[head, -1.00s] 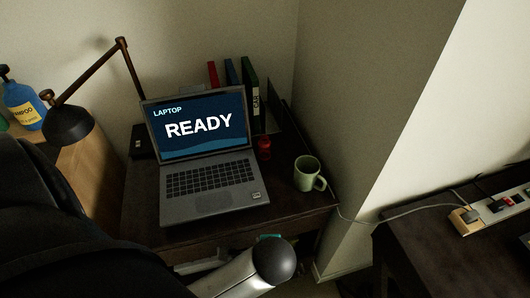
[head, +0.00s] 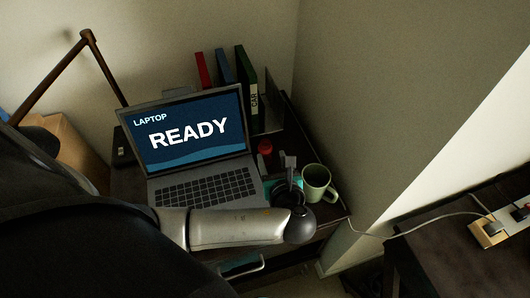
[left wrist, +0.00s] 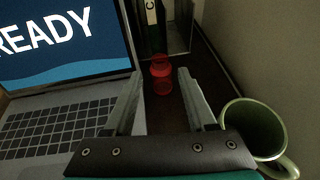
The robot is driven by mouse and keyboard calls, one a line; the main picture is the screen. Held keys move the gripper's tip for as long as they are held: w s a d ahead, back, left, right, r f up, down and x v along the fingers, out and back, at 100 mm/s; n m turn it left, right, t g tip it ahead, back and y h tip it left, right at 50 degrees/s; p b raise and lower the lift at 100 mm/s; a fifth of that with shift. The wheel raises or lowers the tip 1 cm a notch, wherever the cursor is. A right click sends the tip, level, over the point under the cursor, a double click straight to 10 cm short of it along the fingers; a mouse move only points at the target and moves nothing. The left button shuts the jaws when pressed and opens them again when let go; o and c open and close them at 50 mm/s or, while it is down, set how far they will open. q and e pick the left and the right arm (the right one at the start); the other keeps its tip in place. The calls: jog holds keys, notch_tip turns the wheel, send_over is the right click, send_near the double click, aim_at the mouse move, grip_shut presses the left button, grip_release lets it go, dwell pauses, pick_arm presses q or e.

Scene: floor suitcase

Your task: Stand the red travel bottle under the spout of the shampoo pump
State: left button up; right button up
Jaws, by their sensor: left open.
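The red travel bottle (head: 265,147) stands on the dark desk, right of the laptop and in front of the books. In the left wrist view the red bottle (left wrist: 161,76) is upright, just beyond and between the fingertips. My left gripper (head: 286,160) is open and empty, its fingers pointing at the bottle; the fingers (left wrist: 160,88) also show open in the wrist view. The shampoo pump is out of view, except perhaps a blue sliver (head: 3,115) at the left edge of the head view. My right gripper is not in view.
A green mug (head: 317,182) stands close to the right of my left gripper. The open laptop (head: 195,135) is on the left. Several upright books (head: 226,75) stand behind. The wall bounds the right side. A brown lamp arm (head: 60,75) rises at left.

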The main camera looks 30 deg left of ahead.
aim_at(266, 147)
pick_arm(q)
jog(key=x, duration=0.4)
jog(key=shift+f+b, duration=0.1)
jog(key=shift+b, duration=0.3)
jog(key=shift+w+a+f, duration=0.25)
jog(key=shift+w+a, duration=0.05)
jog(key=shift+a, duration=0.05)
jog(key=b+x, duration=0.2)
jog(key=x, duration=0.1)
jog(key=shift+a+f, duration=0.15)
jog(key=shift+f, duration=0.3)
jog(key=shift+w+a+f, duration=0.15)
jog(key=shift+w+a, duration=0.15)
jog(key=shift+w, duration=0.05)
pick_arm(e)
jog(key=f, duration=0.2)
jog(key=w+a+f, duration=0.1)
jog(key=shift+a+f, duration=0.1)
pick_arm(q)
jog(key=c, duration=0.4)
grip_shut()
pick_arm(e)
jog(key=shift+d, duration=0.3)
